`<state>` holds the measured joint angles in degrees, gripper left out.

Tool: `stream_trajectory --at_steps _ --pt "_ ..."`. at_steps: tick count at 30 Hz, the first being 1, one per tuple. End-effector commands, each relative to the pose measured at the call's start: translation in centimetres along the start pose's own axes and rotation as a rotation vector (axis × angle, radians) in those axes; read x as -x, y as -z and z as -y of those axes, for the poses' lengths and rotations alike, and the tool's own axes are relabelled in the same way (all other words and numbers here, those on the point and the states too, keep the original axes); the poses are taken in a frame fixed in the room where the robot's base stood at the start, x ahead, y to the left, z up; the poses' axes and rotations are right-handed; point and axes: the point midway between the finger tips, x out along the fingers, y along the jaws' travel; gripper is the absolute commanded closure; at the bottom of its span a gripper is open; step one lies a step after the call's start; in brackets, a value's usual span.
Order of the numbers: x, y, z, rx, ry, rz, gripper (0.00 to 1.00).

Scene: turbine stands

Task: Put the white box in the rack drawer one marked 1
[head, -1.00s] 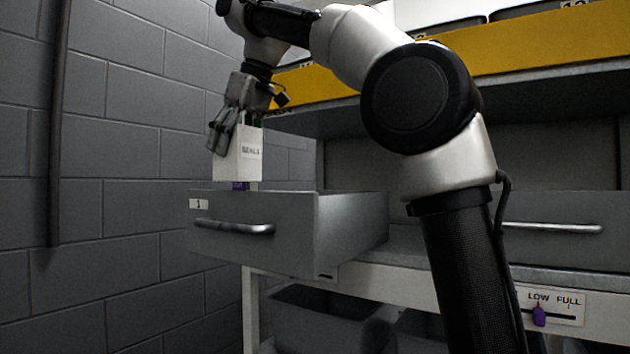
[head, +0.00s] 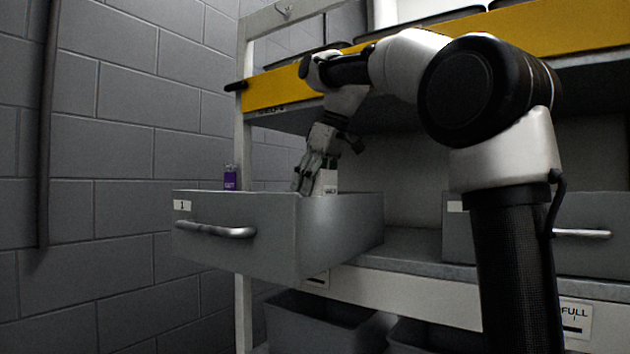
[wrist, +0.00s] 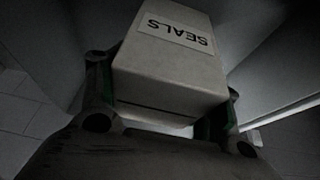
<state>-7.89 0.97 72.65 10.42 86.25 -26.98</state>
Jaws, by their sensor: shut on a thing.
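The white box (head: 325,181), labelled SEALS, is in my gripper (head: 318,172) at the rack drawer marked 1 (head: 240,238). The drawer is pulled out. In the head view the box's lower part is hidden behind the drawer's near side wall; I cannot tell whether it touches the drawer's floor. In the wrist view the white box (wrist: 170,65) sits between the two fingers of my gripper (wrist: 165,125), which are shut on it.
A small purple item (head: 230,178) shows above the drawer's front edge at the left. Another drawer (head: 590,215) is at the right. A yellow-edged shelf (head: 290,88) is above. Dark bins (head: 320,322) stand below. A block wall is on the left.

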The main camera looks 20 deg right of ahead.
Motion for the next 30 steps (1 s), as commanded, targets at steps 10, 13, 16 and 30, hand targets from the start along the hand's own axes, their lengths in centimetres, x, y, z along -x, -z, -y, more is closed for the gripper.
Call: stream_trajectory --at_steps 10,13,16,30 --pt "-4.4 -1.9 0.1 -0.001 0.0 0.002 0.86" --pt "-5.4 -2.3 0.1 0.0 0.0 0.001 0.86" --pt "-6.1 -2.6 0.1 0.0 0.001 0.002 0.86" --pt "-6.6 -2.8 0.1 0.0 0.0 0.0 0.86"
